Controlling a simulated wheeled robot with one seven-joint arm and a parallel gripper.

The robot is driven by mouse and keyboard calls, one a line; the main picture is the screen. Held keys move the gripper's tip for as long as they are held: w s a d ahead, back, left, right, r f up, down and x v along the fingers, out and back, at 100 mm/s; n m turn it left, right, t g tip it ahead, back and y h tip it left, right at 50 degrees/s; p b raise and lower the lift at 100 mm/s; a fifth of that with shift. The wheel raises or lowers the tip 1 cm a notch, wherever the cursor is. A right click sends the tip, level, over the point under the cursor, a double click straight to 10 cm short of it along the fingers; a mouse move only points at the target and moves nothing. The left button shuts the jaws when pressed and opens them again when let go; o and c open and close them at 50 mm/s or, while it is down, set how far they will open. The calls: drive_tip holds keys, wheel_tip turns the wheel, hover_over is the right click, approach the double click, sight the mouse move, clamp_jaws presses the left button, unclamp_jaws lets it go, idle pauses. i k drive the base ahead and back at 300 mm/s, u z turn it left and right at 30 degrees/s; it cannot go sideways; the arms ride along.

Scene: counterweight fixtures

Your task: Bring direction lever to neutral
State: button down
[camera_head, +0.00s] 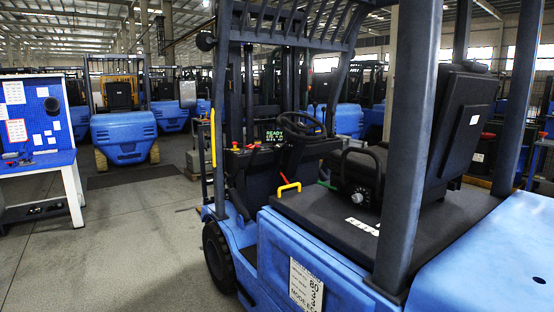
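A blue forklift (320,255) fills the right half of the head view, seen from its side and rear. On its dashboard, left of the black steering wheel (301,124), are small red and yellow controls (252,147). A yellow looped handle (289,188) stands beside the seat, and a small green lever end (326,185) shows to its right. I cannot tell which control is the direction lever or what position it is in. My gripper is not in view.
The forklift's dark pillar (408,140) and seat (455,125) partly block the cab. A blue workbench with pegboard (40,120) stands at the left. The concrete floor (140,240) between is clear. Several other blue forklifts (123,135) are parked behind.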

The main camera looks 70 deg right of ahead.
sight(278, 147)
drive_tip(key=z, duration=1.8)
drive_tip(key=i, duration=2.7)
